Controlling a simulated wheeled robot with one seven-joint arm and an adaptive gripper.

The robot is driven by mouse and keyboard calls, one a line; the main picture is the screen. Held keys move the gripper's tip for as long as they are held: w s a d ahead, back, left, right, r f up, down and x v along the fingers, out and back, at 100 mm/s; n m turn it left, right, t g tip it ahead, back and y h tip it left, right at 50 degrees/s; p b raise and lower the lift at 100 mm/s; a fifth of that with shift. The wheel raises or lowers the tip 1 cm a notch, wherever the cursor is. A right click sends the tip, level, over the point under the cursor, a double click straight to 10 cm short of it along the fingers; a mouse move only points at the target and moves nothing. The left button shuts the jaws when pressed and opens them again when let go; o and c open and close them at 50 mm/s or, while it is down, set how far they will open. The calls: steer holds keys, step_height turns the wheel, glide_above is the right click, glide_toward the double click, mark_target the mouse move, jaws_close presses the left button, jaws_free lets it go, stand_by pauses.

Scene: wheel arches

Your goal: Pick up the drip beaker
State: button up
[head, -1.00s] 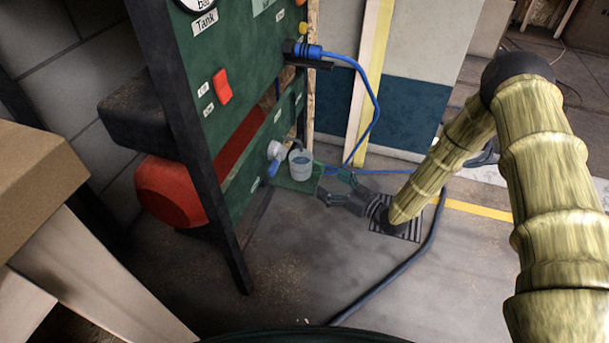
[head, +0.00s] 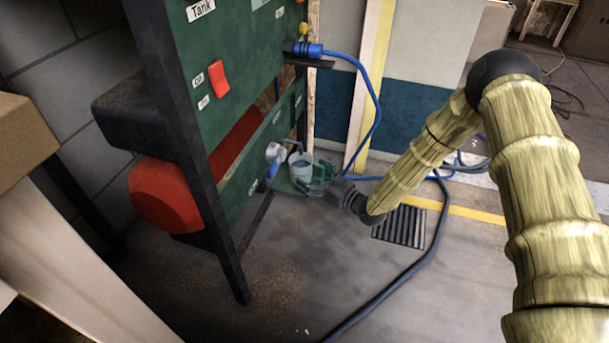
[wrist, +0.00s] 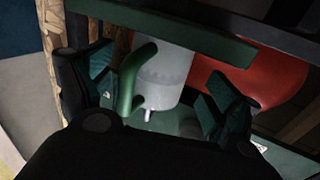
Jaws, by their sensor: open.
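The drip beaker (head: 301,167) is a pale grey, translucent cup. It stands upright on a small green shelf (head: 283,186) at the foot of the green panel, below a white tap with a blue handle (head: 274,158). My gripper (head: 312,178) is at its right side, low by the shelf. In the wrist view the beaker (wrist: 166,75) shows between the two open fingers of my gripper (wrist: 158,92), with its green handle (wrist: 131,78) toward the left finger. The fingers look apart from the beaker. Its exact depth between them is hard to tell.
The green panel (head: 232,110) on a dark frame rises on the left, with a red tank (head: 165,195) behind it. A blue cable (head: 377,110) hangs behind my gripper. A black hose (head: 400,277) and a floor grate (head: 400,226) lie to the right. Open floor is in front.

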mark_target(306, 162)
steer(key=shift+b+x, duration=0.55)
steer(key=shift+x, duration=0.85)
steer(key=shift+c, duration=0.4)
steer(key=c, duration=1.1)
steer(key=shift+c, duration=0.2)
steer(key=shift+r+p, duration=0.5)
steer(key=shift+r, duration=0.05)
step_height(306, 162, up, 3)
steer(key=shift+r+p, duration=0.1)
steer(key=shift+p, duration=1.15)
steer(key=s+d+p, duration=0.3)
steer(key=s+d, duration=0.1)
steer(key=s, duration=0.3)
steer(key=s+d+p, duration=0.3)
steer(key=s, duration=0.4)
steer(key=shift+d+r, duration=0.35)
steer(key=shift+d, duration=0.05)
